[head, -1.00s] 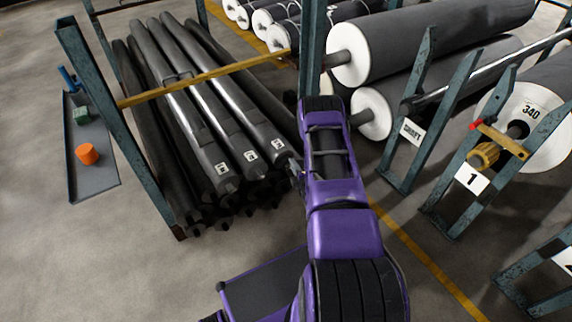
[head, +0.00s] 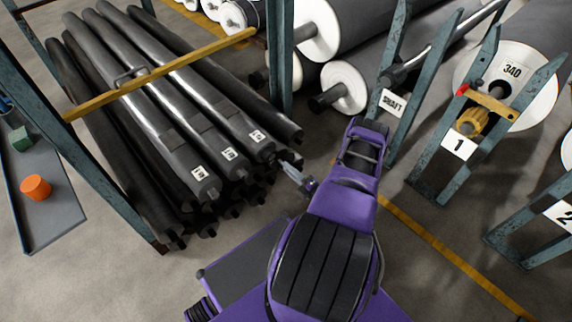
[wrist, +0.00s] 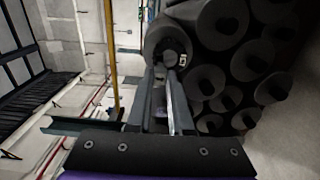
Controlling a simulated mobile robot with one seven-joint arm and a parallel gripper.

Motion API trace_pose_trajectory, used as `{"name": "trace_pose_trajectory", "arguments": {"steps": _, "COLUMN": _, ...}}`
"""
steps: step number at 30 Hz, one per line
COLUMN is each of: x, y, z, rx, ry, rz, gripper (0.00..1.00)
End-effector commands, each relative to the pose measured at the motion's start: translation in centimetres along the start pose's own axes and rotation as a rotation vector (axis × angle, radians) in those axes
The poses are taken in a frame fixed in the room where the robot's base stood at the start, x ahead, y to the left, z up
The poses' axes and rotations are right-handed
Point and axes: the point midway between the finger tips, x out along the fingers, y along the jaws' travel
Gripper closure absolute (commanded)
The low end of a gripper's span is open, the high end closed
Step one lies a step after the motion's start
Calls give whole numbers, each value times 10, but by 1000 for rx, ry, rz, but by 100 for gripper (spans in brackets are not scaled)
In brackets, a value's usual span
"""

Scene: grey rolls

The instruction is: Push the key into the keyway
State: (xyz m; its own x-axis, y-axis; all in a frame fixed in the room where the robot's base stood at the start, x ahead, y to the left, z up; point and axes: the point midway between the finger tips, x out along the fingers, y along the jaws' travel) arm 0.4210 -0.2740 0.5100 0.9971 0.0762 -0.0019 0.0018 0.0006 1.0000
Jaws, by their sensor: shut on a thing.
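In the head view, my gripper (head: 287,160) is low in front of the near end of the dark roll with label 3 (head: 258,136). In the wrist view, the fingers (wrist: 170,72) point at a round dark roll end (wrist: 168,40) with a stub at its centre. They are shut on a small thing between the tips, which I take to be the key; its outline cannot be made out. The keyway is not distinguishable. I cannot tell whether the key touches the roll end.
More dark rolls (wrist: 250,60) are stacked close to the right of the fingers in the wrist view. A yellow bar (head: 165,72) crosses the stack between teal posts. A tray (head: 50,226) with an orange cylinder (head: 36,187) stands left.

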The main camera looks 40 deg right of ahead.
Motion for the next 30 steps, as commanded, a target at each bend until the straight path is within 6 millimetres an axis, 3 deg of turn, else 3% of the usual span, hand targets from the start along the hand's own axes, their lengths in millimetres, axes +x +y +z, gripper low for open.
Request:
{"name": "trace_pose_trajectory", "arguments": {"steps": 13, "x": -2, "y": -2, "z": -2, "rx": 0, "ry": 7, "rz": 3, "gripper": 100}}
{"name": "trace_pose_trajectory", "arguments": {"steps": 30, "x": 21, "y": 0, "z": -1, "rx": 0, "ry": 5, "rz": 3, "gripper": 100}}
